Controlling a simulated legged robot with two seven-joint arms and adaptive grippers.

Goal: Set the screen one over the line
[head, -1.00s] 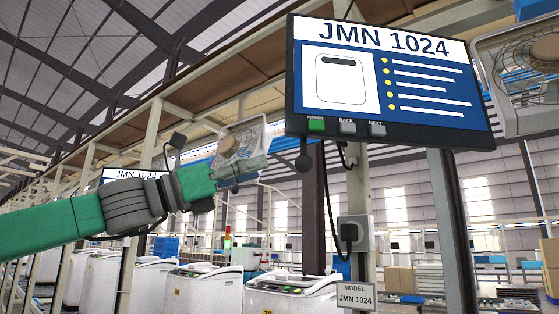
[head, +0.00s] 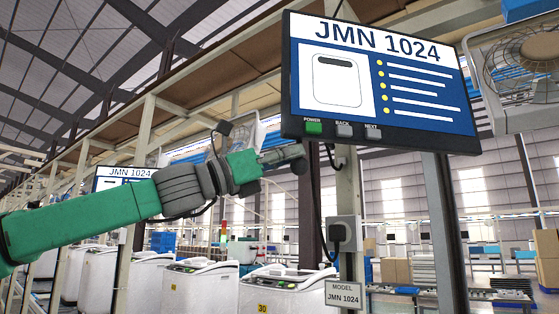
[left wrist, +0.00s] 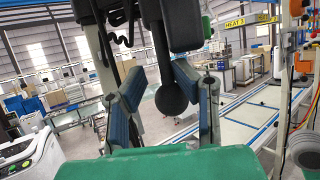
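The screen (head: 425,100) hangs at the upper middle right of the head view, slightly tilted, and reads JMN 1024. Along its lower edge are a green POWER button (head: 313,127), a BACK button (head: 344,130) and a NEXT button (head: 373,132). A dark ball-ended knob (left wrist: 172,98) hangs under the screen's lower left part. My left gripper (head: 280,155) is at this knob, just below the screen. In the left wrist view its fingers (left wrist: 163,82) are apart, with the knob showing between them; contact is not visible. My right gripper is out of view.
A second screen (head: 124,177) shows behind my left arm. White washing machines (head: 285,292) stand in a row below. A post with a socket box (head: 344,234) and a model plate (head: 343,295) is under the screen. A fan (head: 520,75) is at right.

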